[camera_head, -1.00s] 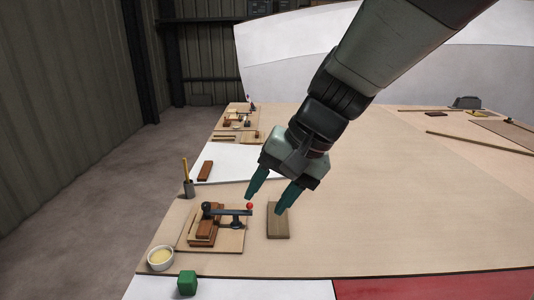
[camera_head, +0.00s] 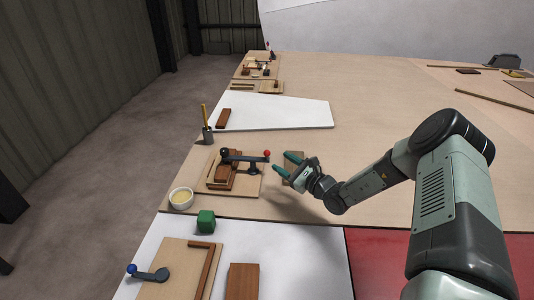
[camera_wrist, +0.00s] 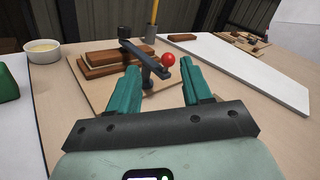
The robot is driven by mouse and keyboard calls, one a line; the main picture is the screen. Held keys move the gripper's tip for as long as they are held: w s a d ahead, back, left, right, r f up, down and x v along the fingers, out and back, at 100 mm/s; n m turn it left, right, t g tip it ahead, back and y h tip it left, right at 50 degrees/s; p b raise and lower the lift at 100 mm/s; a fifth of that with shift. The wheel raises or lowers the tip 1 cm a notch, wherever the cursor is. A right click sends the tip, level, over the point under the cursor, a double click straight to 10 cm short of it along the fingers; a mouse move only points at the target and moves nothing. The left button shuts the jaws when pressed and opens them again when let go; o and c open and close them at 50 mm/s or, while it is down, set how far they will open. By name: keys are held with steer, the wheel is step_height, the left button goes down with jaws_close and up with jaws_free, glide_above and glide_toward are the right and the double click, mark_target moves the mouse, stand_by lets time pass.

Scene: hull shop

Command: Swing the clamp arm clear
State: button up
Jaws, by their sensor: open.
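The clamp arm (camera_head: 243,158) is a dark bar with a red ball (camera_head: 267,154) at its right end and a dark round end at its left. It lies across a stack of brown wood blocks (camera_head: 222,177) on a light board (camera_head: 246,187) and pivots on a dark post. My gripper (camera_head: 285,165) is open and empty, just right of the red ball, fingers pointing at it. In the wrist view the red ball (camera_wrist: 168,60) shows between the two teal fingertips (camera_wrist: 159,68), beyond them; I cannot tell the exact gap.
A pencil cup (camera_head: 207,135) stands behind the board. A white bowl (camera_head: 181,198) and a green cube (camera_head: 206,221) are at front left. A second clamp with a blue knob (camera_head: 132,269) is nearer. A flat wood block (camera_head: 294,166) lies partly behind my gripper.

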mark_target(269, 155)
steer(key=shift+m+t+h, duration=0.4)
steer(key=shift+m+t, duration=0.1)
steer(key=shift+m, duration=0.3)
steer(key=x, duration=0.3)
steer(key=f+x, duration=0.1)
steer(key=x, duration=0.3)
steer(key=f+x, duration=0.1)
steer(key=x, duration=0.2)
steer(key=shift+w+d+f, duration=0.2)
steer(key=shift+w, duration=0.35)
steer(key=shift+c, duration=0.4)
jaws_close()
